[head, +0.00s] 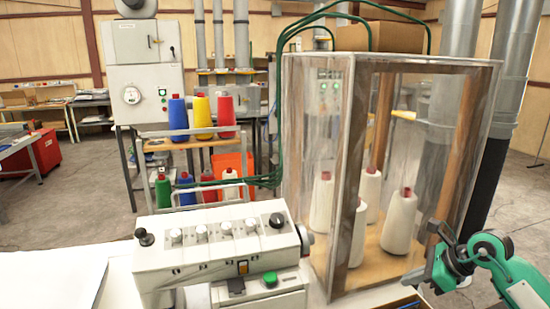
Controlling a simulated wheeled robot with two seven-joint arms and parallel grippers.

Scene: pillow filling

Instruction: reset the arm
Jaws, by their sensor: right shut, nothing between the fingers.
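My right arm comes in from the lower right in the head view, with green and dark links. My right gripper (424,279) is shut and empty, in front of the lower right corner of the clear-walled cabinet (343,200). I cannot tell whether it touches the cabinet or the table. My left gripper and left arm do not show.
A white control box (215,250) with knobs and a green button (270,279) stands left of the cabinet. White thread cones (399,222) stand inside the cabinet. A white surface (50,280) lies at the lower left. Coloured spools (201,112) sit on a rack behind.

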